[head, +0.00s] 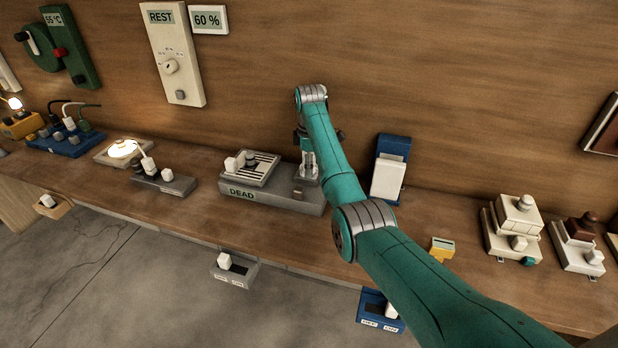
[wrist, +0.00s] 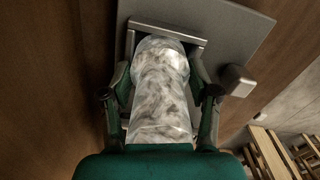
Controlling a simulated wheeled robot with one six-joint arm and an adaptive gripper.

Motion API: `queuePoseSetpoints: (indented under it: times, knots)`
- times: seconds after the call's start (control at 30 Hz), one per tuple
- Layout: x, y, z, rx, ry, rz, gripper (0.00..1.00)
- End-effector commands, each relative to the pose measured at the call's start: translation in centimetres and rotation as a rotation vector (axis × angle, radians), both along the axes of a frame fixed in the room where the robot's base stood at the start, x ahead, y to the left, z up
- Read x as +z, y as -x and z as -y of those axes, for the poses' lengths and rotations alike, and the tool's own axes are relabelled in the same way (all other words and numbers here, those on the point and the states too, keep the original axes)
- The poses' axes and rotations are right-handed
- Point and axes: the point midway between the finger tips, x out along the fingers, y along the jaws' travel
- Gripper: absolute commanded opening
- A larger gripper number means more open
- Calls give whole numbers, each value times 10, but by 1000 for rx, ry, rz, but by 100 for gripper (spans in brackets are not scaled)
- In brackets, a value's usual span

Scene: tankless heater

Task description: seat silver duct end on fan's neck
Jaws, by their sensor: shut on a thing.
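The silver duct (wrist: 160,90) is a crinkled, shiny tube between the two fingers of my gripper (wrist: 160,72) in the wrist view. My gripper is shut on it. The duct's far end lies at a dark square rim (wrist: 168,28) on a grey plate, which looks like the fan's neck. I cannot tell whether the duct end is on the rim or just short of it. In the head view my gripper (head: 308,172) points down over the right part of the grey box marked DEAD (head: 262,197); the duct is mostly hidden there.
A slatted grey unit (head: 262,170) with knobs sits left of my gripper on the box. A small grey block (wrist: 237,80) stands right of the rim. A blue and white holder (head: 389,170) stands close on the right. The wooden wall is close behind.

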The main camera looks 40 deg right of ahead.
Motion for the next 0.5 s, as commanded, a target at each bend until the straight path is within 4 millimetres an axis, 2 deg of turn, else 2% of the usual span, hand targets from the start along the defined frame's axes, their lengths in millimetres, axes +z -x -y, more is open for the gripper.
queuePoseSetpoints:
  times: [0.3, 0.33, 0.43, 0.5]
  knots:
    - [-2, 0, 0, 0, 0, 0, 5]
    - [-2, 0, 0, 0, 0, 0, 63]
    - [-2, 0, 0, 0, 0, 0, 88]
    - [-2, 0, 0, 0, 0, 0, 90]
